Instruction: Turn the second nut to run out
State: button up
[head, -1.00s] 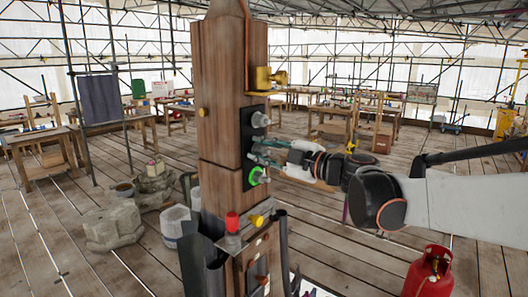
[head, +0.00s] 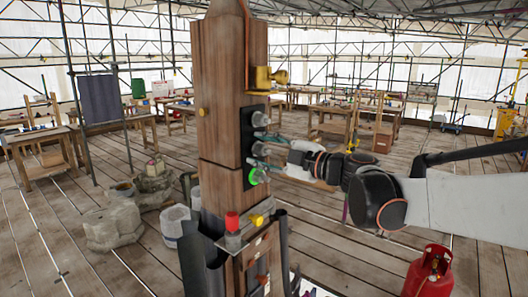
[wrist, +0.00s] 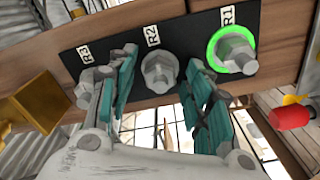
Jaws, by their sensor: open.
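A black plate (wrist: 112,42) on the wooden post carries three grey nuts, labelled R3, R2 and R1. The R2 nut (wrist: 160,72) is in the middle, and its place on the plate also shows in the head view (head: 259,149). The R1 nut (wrist: 234,54) sits inside a bright green ring (wrist: 213,53). The R3 nut (wrist: 86,88) is partly hidden by the left finger. My gripper (wrist: 161,62) is open, with one finger on each side of the R2 nut and gaps visible between. It also shows in the head view (head: 270,149), right of the post.
A yellow bracket (head: 262,80) juts from the post above the plate. A red gas bottle (head: 430,272) is on the floor at lower right. Floor right of the post is mostly clear.

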jog(key=v, duration=1.2)
jog(key=s+f+m+g+h+b, duration=0.25)
jog(key=s+f+m+b, duration=0.3)
jog(key=f, duration=0.55)
jog(key=s+f+m+g+h+b, duration=0.1)
jog(key=s+f+m+h+b, duration=0.4)
jog(key=f, duration=0.6)
jog(key=s+d+f+m+h+b, duration=0.3)
jog(key=s+d+f+m+b, duration=0.1)
jog(key=f, duration=0.5)
jog(key=s+d+f+m+h+b, duration=0.3)
jog(key=s+d+f+m, duration=0.3)
jog(key=s+f+m, duration=0.2)
jog(key=shift+s+d+f+h+b, duration=0.2)
jog(key=shift+s+f+h+b, duration=0.15)
jog(key=shift+s+f, duration=0.35)
jog(key=shift+w+f, duration=0.15)
